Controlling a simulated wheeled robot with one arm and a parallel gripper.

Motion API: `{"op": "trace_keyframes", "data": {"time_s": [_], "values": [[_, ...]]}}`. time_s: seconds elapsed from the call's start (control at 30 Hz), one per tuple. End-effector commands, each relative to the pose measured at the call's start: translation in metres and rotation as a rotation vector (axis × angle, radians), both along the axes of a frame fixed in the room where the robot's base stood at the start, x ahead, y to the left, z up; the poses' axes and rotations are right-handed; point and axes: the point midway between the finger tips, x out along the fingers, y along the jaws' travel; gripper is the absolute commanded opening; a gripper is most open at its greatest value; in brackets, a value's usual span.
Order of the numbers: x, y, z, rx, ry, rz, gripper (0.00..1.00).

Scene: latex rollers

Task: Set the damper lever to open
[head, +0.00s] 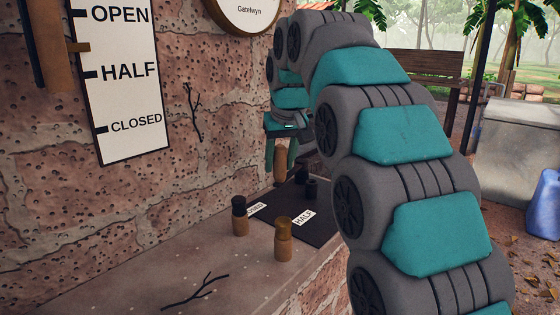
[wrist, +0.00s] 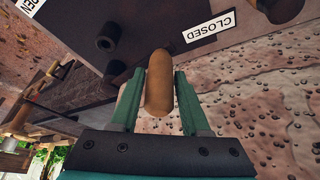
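A wooden handle (head: 281,170) with a rounded end, likely the damper lever's grip, stands by the wall at the ledge's far end. In the wrist view the handle (wrist: 158,85) lies between the two green fingers of my gripper (wrist: 160,88). Whether both fingers touch it is unclear. In the head view my gripper (head: 282,155) reaches down around the handle. A CLOSED label (wrist: 210,27) lies just beyond the handle, to the right. The lever's base is hidden.
A dark plate (head: 310,236) on the ledge bears a HALF label (head: 303,217) and a dark knob (head: 311,188). A scale board (head: 119,95) hangs on the brick wall.

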Motion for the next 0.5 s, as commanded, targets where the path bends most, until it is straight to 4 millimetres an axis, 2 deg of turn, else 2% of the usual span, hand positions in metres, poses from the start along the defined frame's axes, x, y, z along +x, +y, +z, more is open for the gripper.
{"op": "trace_keyframes", "data": {"time_s": [0.03, 0.37, 0.5], "values": [[0.0000, 0.0000, 0.0000, 0.000, 0.000, 0.000, 0.39], [0.0000, 0.0000, 0.0001, 0.000, 0.000, 0.000, 0.02], [-0.0001, 0.0000, 0.0002, 0.000, 0.000, 0.000, 0.00]]}}
